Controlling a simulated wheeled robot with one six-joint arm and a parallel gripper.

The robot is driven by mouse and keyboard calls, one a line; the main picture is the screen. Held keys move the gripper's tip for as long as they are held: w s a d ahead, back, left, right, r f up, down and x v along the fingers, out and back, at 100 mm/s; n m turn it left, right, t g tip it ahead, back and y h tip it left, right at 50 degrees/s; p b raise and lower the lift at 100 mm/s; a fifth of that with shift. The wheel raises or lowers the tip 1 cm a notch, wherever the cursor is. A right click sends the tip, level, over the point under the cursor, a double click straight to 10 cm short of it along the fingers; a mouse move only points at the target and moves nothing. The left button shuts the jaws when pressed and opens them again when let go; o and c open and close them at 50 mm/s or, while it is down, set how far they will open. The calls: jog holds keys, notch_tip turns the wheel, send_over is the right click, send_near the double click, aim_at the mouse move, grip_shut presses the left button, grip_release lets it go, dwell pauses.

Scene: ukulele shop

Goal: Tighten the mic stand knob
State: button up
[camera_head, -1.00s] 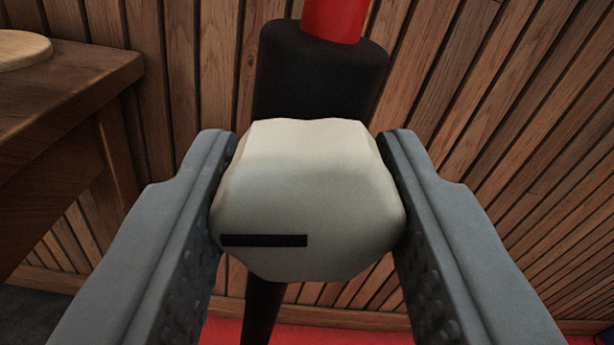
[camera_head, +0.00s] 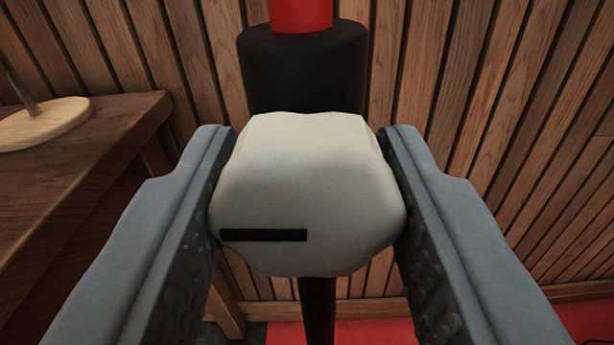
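The mic stand knob (camera_head: 308,190) is a cream, rounded, many-sided knob with a black bar mark low on its left face. It sits in the middle of the view. My gripper (camera_head: 308,205) is shut on it, with a grey finger touching each side. The black bar lies about level. Behind the knob is the mic stand, with a black collar (camera_head: 303,70), a red tube (camera_head: 300,14) above it and a thin black pole (camera_head: 318,310) below. The stand looks upright. The knob hides where it joins the collar.
A wooden table (camera_head: 90,165) stands at the left, with a round light wooden base (camera_head: 45,122) on it. A slatted wooden wall (camera_head: 490,100) is behind the stand. Red floor covering (camera_head: 370,332) shows at the bottom. A dark cable lies at the lower right.

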jog(key=o, duration=0.4)
jog(key=s, duration=1.7)
jog(key=shift+s, duration=0.2)
jog(key=shift+c, duration=0.2)
